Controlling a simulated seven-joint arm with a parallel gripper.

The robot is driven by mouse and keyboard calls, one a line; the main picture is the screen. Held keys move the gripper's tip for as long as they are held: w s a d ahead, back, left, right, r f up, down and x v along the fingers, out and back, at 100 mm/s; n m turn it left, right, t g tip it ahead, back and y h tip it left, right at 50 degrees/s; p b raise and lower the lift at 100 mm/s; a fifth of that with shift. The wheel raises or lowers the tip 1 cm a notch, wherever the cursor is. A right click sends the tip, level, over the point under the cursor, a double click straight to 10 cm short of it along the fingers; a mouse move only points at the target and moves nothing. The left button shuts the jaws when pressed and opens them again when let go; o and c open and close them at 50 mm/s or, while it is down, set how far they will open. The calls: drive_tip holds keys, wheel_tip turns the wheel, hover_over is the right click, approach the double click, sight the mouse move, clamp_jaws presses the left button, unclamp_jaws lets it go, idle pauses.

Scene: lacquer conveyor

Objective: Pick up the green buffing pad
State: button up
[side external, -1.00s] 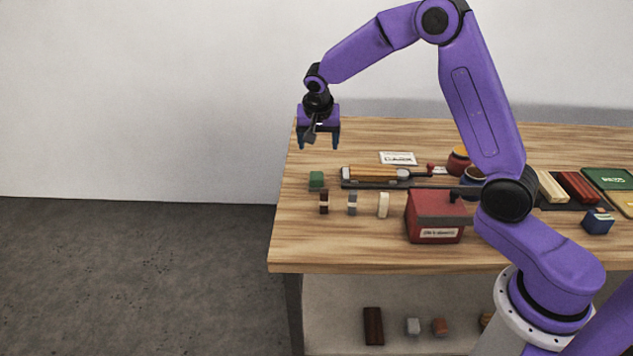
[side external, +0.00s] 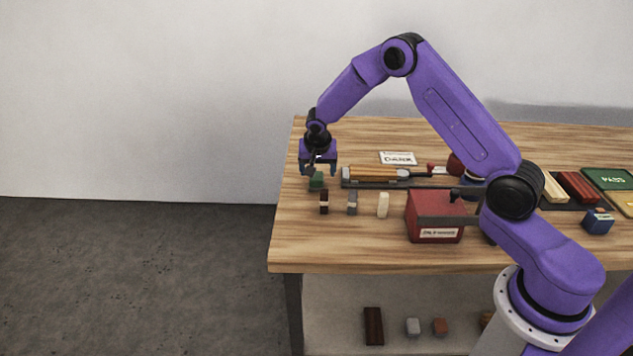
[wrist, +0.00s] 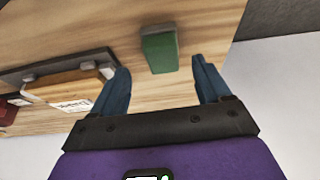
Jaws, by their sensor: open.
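The green buffing pad (side external: 316,181) is a small green block on the table near its left edge. In the wrist view the pad (wrist: 160,52) lies between the lines of the two blue fingers, just beyond their tips. My gripper (side external: 318,171) is open and empty, close above the pad in the side view; its two fingers also show in the wrist view (wrist: 160,68). The gripper partly covers the top of the pad in the side view. I see no contact between fingers and pad.
A tool tray (side external: 352,184) with an orange-brown piece lies just right of the pad. Several small blocks, including a cream one (side external: 383,205), stand in front. A red box (side external: 430,205) sits further right. The table (side external: 300,240) is clear at its front left.

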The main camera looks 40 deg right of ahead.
sight(317, 176)
drive_tip(key=shift+x, duration=2.3)
drive_tip(key=shift+w+a, duration=0.1)
drive_tip(key=shift+a, duration=0.05)
drive_tip(key=c, duration=1)
drive_tip(key=shift+c, duration=0.2)
